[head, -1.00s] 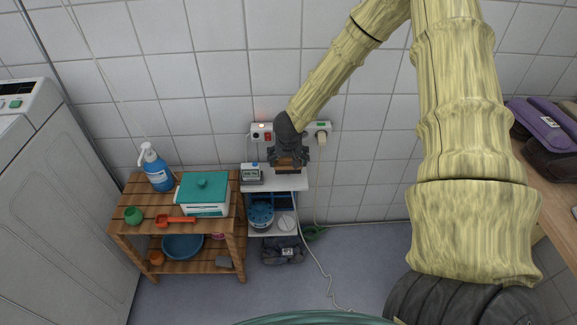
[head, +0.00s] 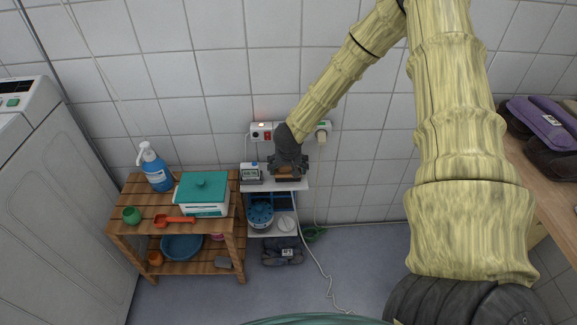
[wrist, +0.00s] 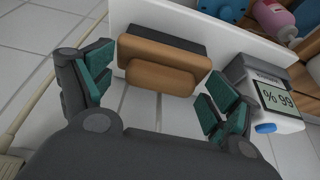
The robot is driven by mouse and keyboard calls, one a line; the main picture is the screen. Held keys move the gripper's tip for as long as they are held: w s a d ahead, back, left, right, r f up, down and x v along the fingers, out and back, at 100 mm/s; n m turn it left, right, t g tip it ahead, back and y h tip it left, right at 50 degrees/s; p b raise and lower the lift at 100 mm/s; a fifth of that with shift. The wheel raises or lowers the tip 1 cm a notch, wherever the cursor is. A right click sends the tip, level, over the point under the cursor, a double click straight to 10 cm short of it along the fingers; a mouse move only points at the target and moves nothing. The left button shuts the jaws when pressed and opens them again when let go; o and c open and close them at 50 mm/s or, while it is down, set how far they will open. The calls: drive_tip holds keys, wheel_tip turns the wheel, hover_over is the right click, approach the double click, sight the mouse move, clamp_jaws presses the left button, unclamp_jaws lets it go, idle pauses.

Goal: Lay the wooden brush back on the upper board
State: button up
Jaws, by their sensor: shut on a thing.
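The wooden brush (head: 287,172) has a brown wooden back and a dark underside. It also shows in the wrist view (wrist: 158,70), lying between the green-padded fingers. My gripper (head: 288,169) points down and is shut on it. The upper board (head: 291,186) is the white top of a small stand against the tiled wall. The brush is over the right part of this board, very low; I cannot tell whether it touches. In the wrist view the white board (wrist: 215,33) shows beside and behind the brush.
A grey digital meter (head: 251,174) stands on the board just left of the gripper. A power strip (head: 263,132) and plug with cable are on the wall behind. A wooden rack (head: 150,203) with a spray bottle (head: 155,167) and teal-lidded box (head: 203,194) stands left.

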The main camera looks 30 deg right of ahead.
drive_tip(key=shift+f, duration=0.1)
drive_tip(key=o, duration=0.7)
drive_tip(key=shift+r, duration=0.45)
drive_tip(key=p+v, duration=0.3)
drive_tip(key=v, duration=0.9)
drive_tip(key=s+a+f+n+g, duration=0.1)
drive_tip(key=s+a+f+n, duration=0.1)
drive_tip(key=s+a+f, duration=0.4)
drive_tip(key=s+a+f+n+g+y, duration=0.1)
drive_tip(key=s+a+f, duration=0.5)
drive_tip(key=s, duration=1.1)
drive_tip(key=s+a+f+n+g+y, duration=0.1)
drive_tip(key=s+a+f+n, duration=0.2)
drive_tip(key=s+a+f, duration=0.3)
drive_tip(key=shift+s+a+f+g, duration=0.1)
drive_tip(key=shift+s+f+g, duration=0.1)
drive_tip(key=shift+s+f, duration=1.3)
drive_tip(key=shift+s+f+g, duration=0.2)
drive_tip(key=shift+s+f, duration=1)
drive_tip(key=shift+s, duration=0.45)
